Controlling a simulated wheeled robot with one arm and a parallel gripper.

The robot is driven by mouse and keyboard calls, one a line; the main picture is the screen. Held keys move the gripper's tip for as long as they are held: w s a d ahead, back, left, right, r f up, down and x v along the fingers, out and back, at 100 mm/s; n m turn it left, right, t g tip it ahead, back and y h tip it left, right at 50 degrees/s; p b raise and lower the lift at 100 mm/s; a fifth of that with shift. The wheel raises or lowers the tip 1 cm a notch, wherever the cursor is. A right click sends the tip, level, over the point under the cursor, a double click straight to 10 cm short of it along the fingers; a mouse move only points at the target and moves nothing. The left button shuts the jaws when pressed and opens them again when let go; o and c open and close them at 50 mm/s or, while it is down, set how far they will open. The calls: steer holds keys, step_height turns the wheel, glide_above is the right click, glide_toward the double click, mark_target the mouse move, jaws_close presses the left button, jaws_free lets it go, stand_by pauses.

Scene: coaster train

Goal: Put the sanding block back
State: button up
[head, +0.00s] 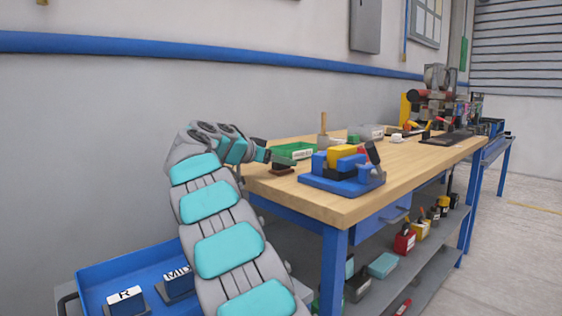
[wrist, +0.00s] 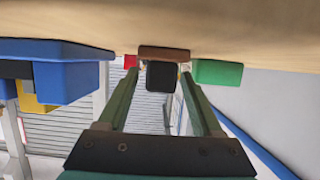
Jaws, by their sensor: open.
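A small dark block on a brown base, which I take to be the sanding block, sits near the left end of the wooden bench (head: 400,170) in the head view (head: 283,166). In the wrist view, where the bench top lies along the upper edge, the dark block (wrist: 162,76) shows between the two fingers with the brown base (wrist: 164,53) against the bench. My gripper (head: 264,155) is open, just left of the block and low over the bench edge. Its fingers reach toward the block in the wrist view (wrist: 157,80). Whether they touch it I cannot tell.
A green labelled tray (head: 294,151) lies just behind the block. A blue fixture with a yellow block (head: 342,170) stands to the right, near the front edge. A blue cart (head: 125,275) with labelled blocks is at lower left. The wall is close behind the arm.

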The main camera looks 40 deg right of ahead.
steer(key=b+v, duration=0.1)
steer(key=v, duration=1.1)
steer(key=shift+s, duration=0.1)
